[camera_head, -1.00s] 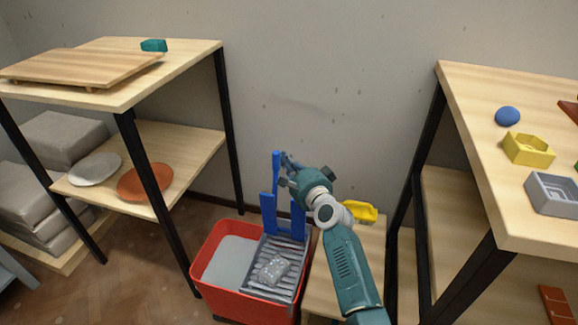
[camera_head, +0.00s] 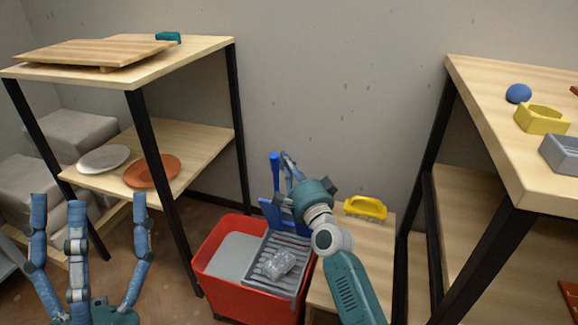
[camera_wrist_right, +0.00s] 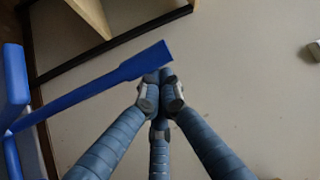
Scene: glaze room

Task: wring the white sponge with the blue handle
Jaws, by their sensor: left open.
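The white sponge (camera_head: 279,263), a pale speckled block, lies on the grey slatted tray of the wringer (camera_head: 265,287) over the red bucket (camera_head: 240,290). The wringer's blue handle (camera_head: 275,172) stands up behind the sponge; its end shows in the right wrist view (camera_wrist_right: 150,62). My right gripper (camera_head: 286,157) is beside the handle's upper part. In the right wrist view its fingertips (camera_wrist_right: 160,77) are together at the handle's edge; I cannot tell whether they touch it. My left gripper (camera_head: 88,200) is open and empty, fingers up, at lower left.
A yellow-handled object (camera_head: 365,208) lies on a low wooden stand (camera_head: 345,235) right of the bucket. A shelf with a board (camera_head: 95,52) and plates (camera_head: 152,171) stands left.

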